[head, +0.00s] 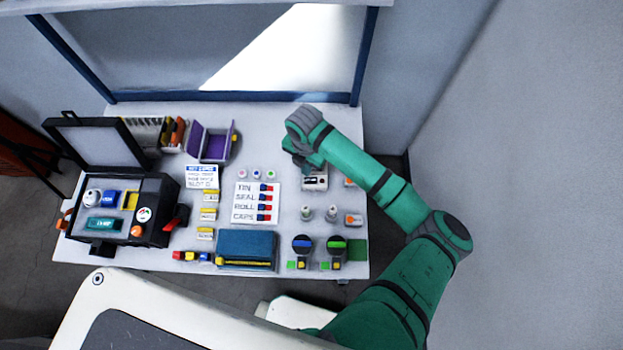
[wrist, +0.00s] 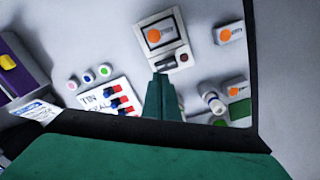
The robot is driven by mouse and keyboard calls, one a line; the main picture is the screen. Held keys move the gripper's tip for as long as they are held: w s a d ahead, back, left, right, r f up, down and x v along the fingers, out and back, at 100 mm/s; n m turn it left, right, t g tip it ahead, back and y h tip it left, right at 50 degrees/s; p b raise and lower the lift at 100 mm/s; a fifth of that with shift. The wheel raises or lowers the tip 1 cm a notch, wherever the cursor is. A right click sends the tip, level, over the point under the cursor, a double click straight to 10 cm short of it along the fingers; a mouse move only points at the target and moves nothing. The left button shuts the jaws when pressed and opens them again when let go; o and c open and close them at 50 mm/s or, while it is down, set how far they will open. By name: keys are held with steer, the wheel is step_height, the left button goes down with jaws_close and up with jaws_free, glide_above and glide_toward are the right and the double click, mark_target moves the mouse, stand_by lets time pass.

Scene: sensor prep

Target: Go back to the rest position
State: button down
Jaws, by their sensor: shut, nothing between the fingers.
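My gripper shows in the wrist view (wrist: 162,78) with its narrow green fingers together and nothing between them. In the head view my green arm reaches in from the right, and its wrist is over the back right part of the white table (head: 270,122). A white device (head: 315,182) with a dark window lies below my wrist. In the wrist view this device (wrist: 163,40) shows an orange disc and lies just beyond my fingertips. I cannot tell the gap between them. The fingertips are mostly hidden in the head view.
An open black case (head: 158,190) stands at the left. A purple folder (head: 210,143) is at the back, a label card (head: 256,203) in the middle, and a blue box (head: 247,247) at the front. Two small bottles (head: 331,213) stand right of the card. A blue frame (head: 230,97) edges the back.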

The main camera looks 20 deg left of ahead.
steer(key=shift+r, duration=0.7)
